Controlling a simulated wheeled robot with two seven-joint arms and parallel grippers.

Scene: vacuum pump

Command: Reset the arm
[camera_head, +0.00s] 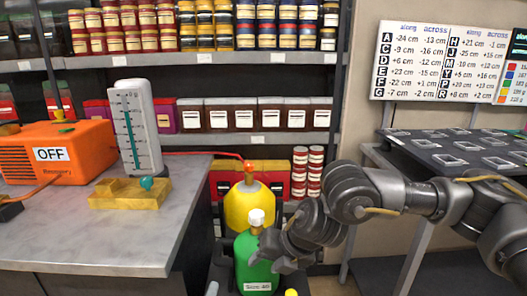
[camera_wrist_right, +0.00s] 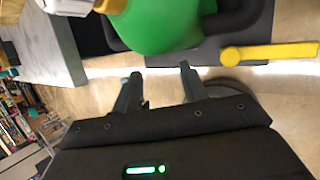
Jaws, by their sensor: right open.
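My right arm comes in from the right in the head view, and my right gripper (camera_head: 268,256) is low beside the green cylinder (camera_head: 255,272). The wrist view shows the two fingers of my right gripper (camera_wrist_right: 158,82) spread apart with nothing between them. The green cylinder (camera_wrist_right: 160,25) is beyond the fingertips there, at the top of the picture. In the head view it has a white cap and a label reading "Size 40". My left gripper is not in view.
A yellow cylinder (camera_head: 249,205) stands behind the green one. A grey counter (camera_head: 90,232) at left holds an orange recovery machine (camera_head: 58,152) reading "OFF" and a white gauge (camera_head: 135,125) on a yellow base. A dark panelled table (camera_head: 440,140) is at right; stocked shelves stand behind.

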